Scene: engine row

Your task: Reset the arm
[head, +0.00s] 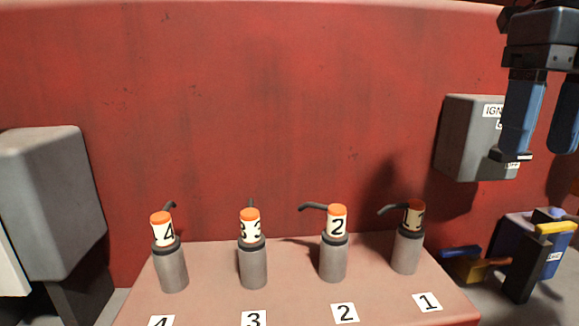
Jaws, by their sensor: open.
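My gripper (541,155) hangs at the upper right of the head view with two blue fingers pointing down. The fingers are apart and nothing shows between them. It is in front of part of a grey box (462,135) on the red wall and hides some of its lettering, which begins "IGN". The right finger is partly cut off by the picture's edge.
Cylinders with orange tops, labelled 4 (169,255), 3 (252,255), 2 (334,250) and 1 (406,245), stand on a red block (205,305). A grey box (55,200) is at left. A blue box (540,250) with coloured handles is at lower right.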

